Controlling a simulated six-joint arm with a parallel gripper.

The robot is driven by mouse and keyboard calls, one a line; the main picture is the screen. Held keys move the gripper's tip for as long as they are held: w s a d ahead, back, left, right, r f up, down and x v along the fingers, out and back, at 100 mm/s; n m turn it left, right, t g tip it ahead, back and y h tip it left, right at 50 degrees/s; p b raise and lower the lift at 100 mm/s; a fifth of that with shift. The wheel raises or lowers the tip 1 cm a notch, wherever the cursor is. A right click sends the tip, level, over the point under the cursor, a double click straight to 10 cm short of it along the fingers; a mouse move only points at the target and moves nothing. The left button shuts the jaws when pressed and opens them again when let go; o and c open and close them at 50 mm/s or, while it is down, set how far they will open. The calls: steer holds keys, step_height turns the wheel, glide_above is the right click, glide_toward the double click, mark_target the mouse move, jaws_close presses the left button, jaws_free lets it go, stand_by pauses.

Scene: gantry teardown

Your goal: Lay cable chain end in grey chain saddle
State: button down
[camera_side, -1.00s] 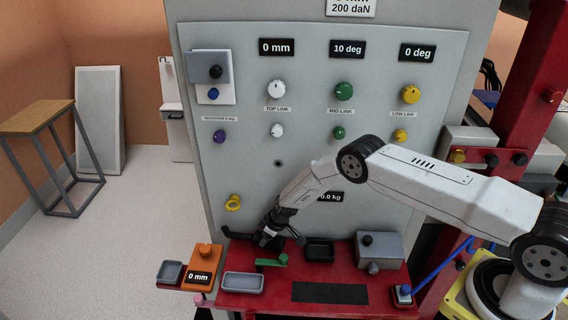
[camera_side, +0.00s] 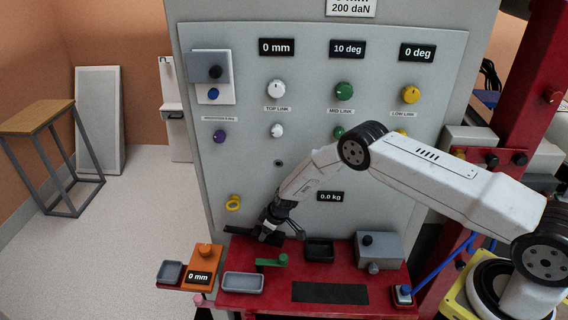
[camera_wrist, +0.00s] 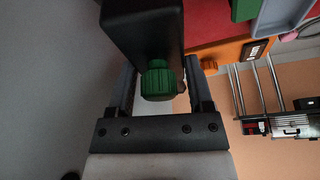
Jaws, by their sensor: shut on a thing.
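My gripper (camera_side: 272,234) is low in front of the grey panel, at the back left of the red bench. In the wrist view its jaws (camera_wrist: 168,88) are closed around a ribbed green knob (camera_wrist: 158,80). The knob sticks out of a black block (camera_wrist: 145,30), which fills the top middle of that view. In the side view a dark bar (camera_side: 239,230) shows just left of the gripper. I cannot tell for certain which part is the cable chain end. A grey tray-like holder (camera_side: 243,284) on the front left of the bench may be the grey saddle.
The red bench (camera_side: 390,291) carries a green lever (camera_side: 272,262), a black tray (camera_side: 319,251) and a grey box (camera_side: 379,248). An orange block (camera_side: 203,264) and a darker grey tray (camera_side: 170,272) stand left of it. A yellow hook (camera_side: 233,203) is on the panel above.

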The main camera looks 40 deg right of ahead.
steer(key=s+a+r+n, duration=0.1)
steer(key=s+a, duration=0.1)
steer(key=a, duration=0.5)
steer(key=s+a+n+y, duration=0.1)
steer(key=s+a+n, duration=0.1)
steer(key=a, duration=0.5)
steer(key=shift+s+a+r+g, duration=0.2)
steer(key=shift+s+r+g, duration=0.15)
steer(key=shift+s, duration=0.2)
steer(key=shift+f, duration=0.1)
steer(key=shift+f, duration=2)
steer(key=shift+f, duration=0.15)
steer(key=shift+f, duration=0.9)
steer(key=shift+f, duration=0.35)
jaws_free()
steer(key=shift+r, duration=0.1)
